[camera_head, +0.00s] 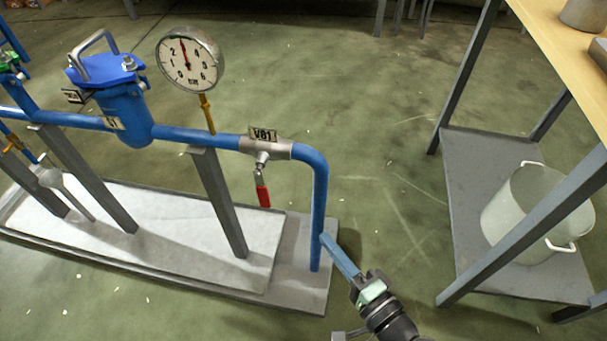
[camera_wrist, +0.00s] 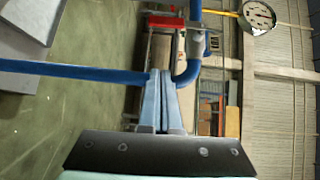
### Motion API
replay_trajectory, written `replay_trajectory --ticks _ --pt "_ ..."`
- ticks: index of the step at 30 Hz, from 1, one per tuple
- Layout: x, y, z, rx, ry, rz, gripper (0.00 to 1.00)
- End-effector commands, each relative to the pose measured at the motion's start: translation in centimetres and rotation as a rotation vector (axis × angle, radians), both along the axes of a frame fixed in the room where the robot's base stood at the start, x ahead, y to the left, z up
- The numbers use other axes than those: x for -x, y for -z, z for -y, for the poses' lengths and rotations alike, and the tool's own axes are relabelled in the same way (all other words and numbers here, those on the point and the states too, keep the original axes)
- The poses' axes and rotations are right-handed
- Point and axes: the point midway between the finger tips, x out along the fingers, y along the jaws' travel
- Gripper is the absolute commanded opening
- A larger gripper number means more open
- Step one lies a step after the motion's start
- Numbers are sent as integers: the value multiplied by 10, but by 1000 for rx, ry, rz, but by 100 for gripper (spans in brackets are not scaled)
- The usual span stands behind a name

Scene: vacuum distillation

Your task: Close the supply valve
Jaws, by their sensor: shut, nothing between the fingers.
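The valve (camera_head: 264,148), tagged V01, sits on the blue pipe just left of its downward bend. Its red handle (camera_head: 263,196) hangs down, across the line of the pipe. In the wrist view the valve body (camera_wrist: 196,42) and red handle (camera_wrist: 166,21) show beyond the fingertips, toward the top. My gripper (camera_head: 326,239) is shut and empty, at the right of the pipe's vertical leg (camera_head: 318,215), below and right of the handle. Its shut fingers also show in the wrist view (camera_wrist: 160,76). I cannot tell whether the fingertips touch the vertical leg.
A round gauge (camera_head: 190,60) stands above the pipe, and a blue filter housing (camera_head: 122,108) is further left. Grey posts (camera_head: 220,205) hold the pipe over a base plate (camera_head: 300,285). A table shelf (camera_head: 470,180) with a white pot (camera_head: 535,215) stands right. Floor between is clear.

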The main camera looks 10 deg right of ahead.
Motion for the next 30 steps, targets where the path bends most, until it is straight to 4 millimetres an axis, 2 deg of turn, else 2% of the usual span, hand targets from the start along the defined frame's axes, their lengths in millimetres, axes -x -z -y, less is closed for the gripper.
replay_trajectory --ticks 3,7,19,24,30 --pt "3 -3 -4 -1 -24 16 0" --pt "-10 0 -12 0 -30 18 0" --pt "-84 2 -49 1 -29 18 0" --pt "-92 2 -73 1 -26 16 0" --pt "-96 1 -86 0 -25 15 0"
